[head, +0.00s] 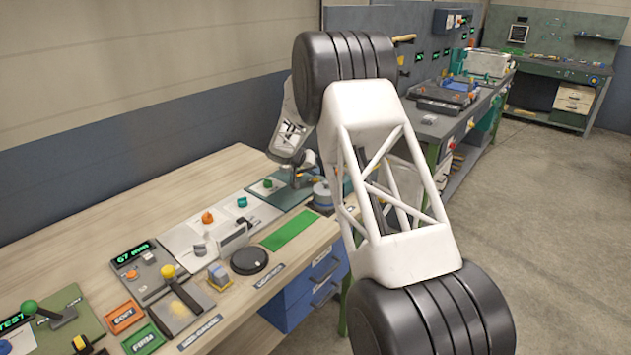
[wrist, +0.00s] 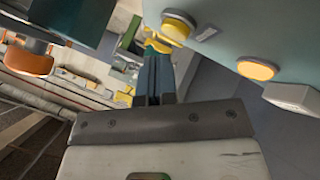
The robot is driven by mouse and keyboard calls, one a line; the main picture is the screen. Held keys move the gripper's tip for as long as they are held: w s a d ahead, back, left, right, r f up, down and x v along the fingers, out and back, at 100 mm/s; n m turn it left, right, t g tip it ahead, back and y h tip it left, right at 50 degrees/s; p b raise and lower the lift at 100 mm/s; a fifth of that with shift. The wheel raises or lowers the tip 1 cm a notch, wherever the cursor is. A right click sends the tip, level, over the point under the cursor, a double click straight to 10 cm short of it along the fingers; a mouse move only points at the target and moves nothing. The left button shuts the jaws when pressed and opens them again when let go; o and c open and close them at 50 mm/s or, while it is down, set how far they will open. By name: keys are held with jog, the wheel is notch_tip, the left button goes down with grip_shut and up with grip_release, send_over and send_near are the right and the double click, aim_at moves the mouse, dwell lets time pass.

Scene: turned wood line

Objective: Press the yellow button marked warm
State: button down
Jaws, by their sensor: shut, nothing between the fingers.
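My gripper (wrist: 158,58) shows in the wrist view as two dark blue fingers, shut together and empty. A round yellow button (wrist: 178,25) on a pale blue-grey panel lies just beyond and right of the fingertips. A small grey label (wrist: 207,33) sits beside it, too small to read. A second, amber-yellow button (wrist: 257,69) is farther right on the same panel. I cannot tell which one is marked warm, or whether the fingertips touch anything. In the head view, my arm hides most of the area around the gripper.
An orange knob (wrist: 28,62) juts in at the left of the wrist view. A white box (wrist: 291,96) stands by the amber button. The wooden bench (head: 130,200) holds levers, knobs, a black disc (head: 249,261) and a green mat (head: 289,231). Floor (head: 560,230) is clear at right.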

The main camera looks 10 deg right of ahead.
aim_at(315, 180)
jog(key=shift+r, duration=0.1)
jog(key=shift+r, duration=2.4)
jog(key=s+d+r+g+y, duration=0.1)
jog(key=s+d+r, duration=0.2)
jog(key=s+r, duration=0.55)
jog(key=s+d+r+n+y, duration=0.15)
jog(key=s+r, duration=0.25)
jog(key=s, duration=1)
jog(key=s+d+r+g+y, duration=0.1)
jog(key=s+d+r, duration=0.3)
jog(key=s+r, duration=0.55)
jog(key=s+f+n+y, duration=0.1)
jog(key=s+f+y, duration=0.1)
jog(key=s, duration=1.8)
jog(key=s+f+n+y, duration=0.1)
jog(key=s+f, duration=0.3)
jog(key=s, duration=1.6)
jog(key=shift+s+a+y, duration=0.3)
jog(key=shift+s+y, duration=0.1)
jog(key=shift+y, duration=0.35)
